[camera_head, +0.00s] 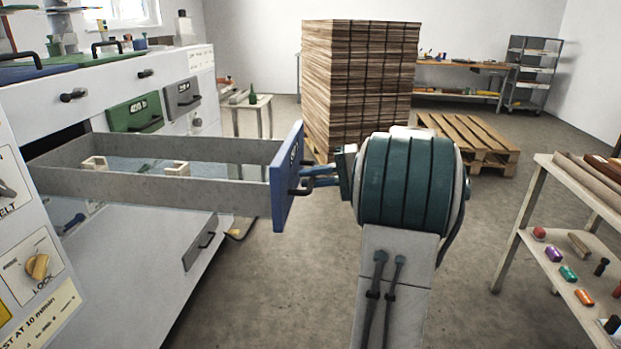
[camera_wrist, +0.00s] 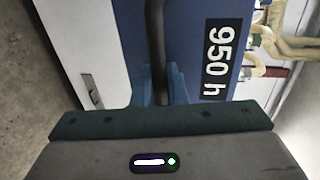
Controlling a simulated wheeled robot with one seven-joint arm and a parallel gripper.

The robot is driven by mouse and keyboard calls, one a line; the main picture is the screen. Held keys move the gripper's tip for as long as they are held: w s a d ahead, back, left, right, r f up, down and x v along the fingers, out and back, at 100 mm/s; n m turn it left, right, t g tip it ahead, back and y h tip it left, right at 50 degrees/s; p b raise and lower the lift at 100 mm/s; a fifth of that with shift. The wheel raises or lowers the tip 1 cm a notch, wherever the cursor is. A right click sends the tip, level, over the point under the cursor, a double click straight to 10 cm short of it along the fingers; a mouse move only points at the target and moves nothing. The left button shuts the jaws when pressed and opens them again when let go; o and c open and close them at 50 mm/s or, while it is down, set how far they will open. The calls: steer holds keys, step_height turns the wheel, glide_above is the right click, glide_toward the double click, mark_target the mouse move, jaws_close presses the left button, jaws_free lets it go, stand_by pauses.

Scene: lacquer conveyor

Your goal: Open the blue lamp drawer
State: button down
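The blue drawer (camera_head: 286,180) stands far out from the white machine, its grey tray walls and inside showing. Its blue front also fills much of the wrist view (camera_wrist: 195,45), with a black "950 h" label. My gripper (camera_head: 306,182) is at the drawer's dark handle (camera_head: 299,191). In the wrist view, the blue fingers (camera_wrist: 160,85) lie on both sides of the black handle bar (camera_wrist: 155,40) and look shut on it. The fingertips are partly hidden behind the bar and the gripper body.
The white machine (camera_head: 90,105) has a green drawer front (camera_head: 134,112) and a grey one (camera_head: 183,97), both shut. A yellow LOCK knob (camera_head: 38,267) is at lower left. A shelf table (camera_head: 548,230) stands at right. A wood stack (camera_head: 357,85) and pallet (camera_head: 470,140) are behind. Floor between is clear.

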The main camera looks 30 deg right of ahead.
steer(key=shift+s+d+f, duration=0.15)
steer(key=shift+s+d, duration=0.15)
steer(key=shift+d, duration=0.15)
steer(key=c, duration=1.6)
jaws_free()
steer(key=shift+s+d, duration=0.1)
steer(key=shift+d, duration=0.05)
steer(key=shift+o, duration=0.4)
steer(key=shift+s+d, duration=0.2)
steer(key=shift+d, duration=0.15)
steer(key=v, duration=1.3)
steer(key=shift+r+p, duration=0.2)
steer(key=shift+p, duration=0.1)
steer(key=shift+s+a, duration=0.1)
steer(key=shift+s, duration=0.05)
